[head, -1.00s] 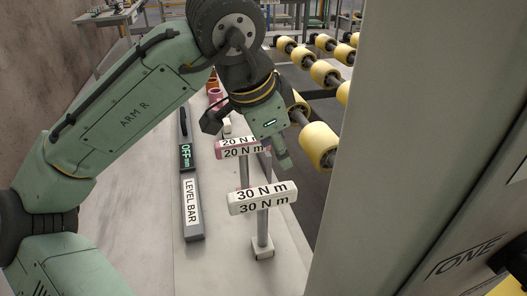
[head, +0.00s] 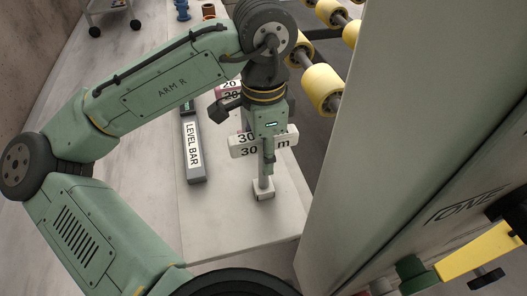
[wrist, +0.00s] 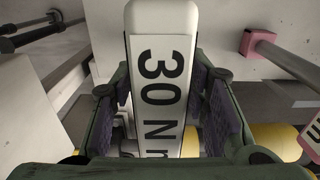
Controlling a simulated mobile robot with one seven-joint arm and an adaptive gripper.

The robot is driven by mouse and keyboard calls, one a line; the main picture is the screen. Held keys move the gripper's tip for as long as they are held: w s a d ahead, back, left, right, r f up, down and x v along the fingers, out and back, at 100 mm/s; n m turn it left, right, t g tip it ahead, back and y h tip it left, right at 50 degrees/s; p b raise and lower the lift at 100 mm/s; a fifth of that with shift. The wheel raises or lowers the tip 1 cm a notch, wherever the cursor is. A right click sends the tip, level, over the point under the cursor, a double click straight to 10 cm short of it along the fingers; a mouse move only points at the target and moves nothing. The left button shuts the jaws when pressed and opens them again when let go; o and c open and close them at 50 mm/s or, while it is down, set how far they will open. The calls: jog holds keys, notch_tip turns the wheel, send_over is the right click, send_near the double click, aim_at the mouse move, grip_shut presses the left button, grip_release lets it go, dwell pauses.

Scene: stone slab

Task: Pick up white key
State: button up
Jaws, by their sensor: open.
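The white key is a T-shaped tool with a white bar handle marked "30 N m" (head: 243,151) on a grey upright shaft with a small pale foot (head: 263,189). It stands upright on the stone slab (head: 235,225). My gripper (head: 267,158) points down at the middle of the handle and hides part of it. In the wrist view the handle (wrist: 162,65) runs lengthwise between the two open fingers (wrist: 163,100), with a narrow gap visible on the left side. Contact on the right side is hard to tell.
A pink-handled "20 N m" key (head: 230,88) stands just behind, also in the wrist view (wrist: 258,43). A grey level bar (head: 194,155) lies to the left. Yellow rollers (head: 322,90) and a large grey panel (head: 400,120) bound the right. The slab's front is clear.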

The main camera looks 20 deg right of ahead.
jog(key=shift+f, duration=0.55)
jog(key=shift+c, duration=0.6)
grip_shut()
